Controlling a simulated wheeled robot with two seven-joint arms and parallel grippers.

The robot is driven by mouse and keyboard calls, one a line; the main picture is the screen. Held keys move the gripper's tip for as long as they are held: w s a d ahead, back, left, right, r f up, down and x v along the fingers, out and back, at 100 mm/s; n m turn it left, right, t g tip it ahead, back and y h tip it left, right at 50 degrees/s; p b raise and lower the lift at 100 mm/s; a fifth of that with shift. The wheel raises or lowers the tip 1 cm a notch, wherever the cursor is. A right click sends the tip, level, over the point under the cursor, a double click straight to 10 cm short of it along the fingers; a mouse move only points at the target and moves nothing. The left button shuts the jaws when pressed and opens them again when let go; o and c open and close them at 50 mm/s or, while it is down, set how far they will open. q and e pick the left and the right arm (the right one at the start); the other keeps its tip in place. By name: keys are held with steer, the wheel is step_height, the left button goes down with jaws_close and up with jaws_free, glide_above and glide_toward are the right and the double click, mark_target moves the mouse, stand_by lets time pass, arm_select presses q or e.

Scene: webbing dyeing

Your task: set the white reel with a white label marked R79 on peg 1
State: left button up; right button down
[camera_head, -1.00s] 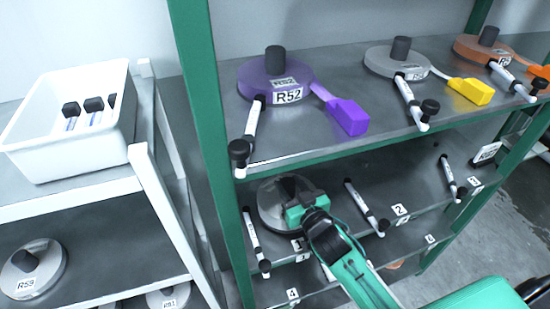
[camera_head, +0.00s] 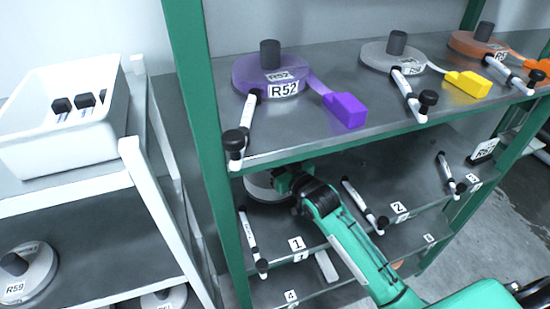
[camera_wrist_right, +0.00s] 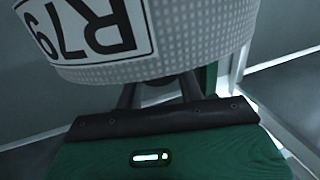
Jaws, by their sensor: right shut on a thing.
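The white reel (camera_head: 262,187) is in the middle shelf level, behind the label marked 1, partly hidden by the upper shelf and my right gripper. In the right wrist view the reel (camera_wrist_right: 185,50) fills the top, and its white R79 label (camera_wrist_right: 88,28) shows upside down. My right gripper (camera_head: 287,183) is shut on the reel; its fingers (camera_wrist_right: 158,92) reach to it in the wrist view. The peg 1 label (camera_head: 297,244) is on the shelf's front edge. Peg 1 itself is hidden, and I cannot tell whether the reel is around it. My left gripper is not in view.
A purple reel (camera_head: 272,75) marked R52, a grey reel (camera_head: 391,57) and an orange reel (camera_head: 482,45) sit on the upper shelf (camera_head: 330,135) above my right arm. Green posts (camera_head: 205,150) frame the rack. A white bin (camera_head: 110,135) stands at left.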

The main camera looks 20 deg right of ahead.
steer(key=shift+f+b, duration=0.55)
steer(key=shift+f, duration=0.2)
steer(key=shift+f+b, duration=0.5)
steer(key=shift+f, duration=0.9)
steer(key=c, duration=0.9)
jaws_free()
steer(key=shift+o, duration=0.5)
steer(key=shift+s+f, duration=0.1)
steer(key=shift+f, duration=0.1)
steer(key=b+v, duration=0.3)
steer(key=v, duration=1)
steer(key=shift+s, duration=0.35)
steer(key=shift+d+r, duration=0.1)
steer(key=shift+r, duration=0.05)
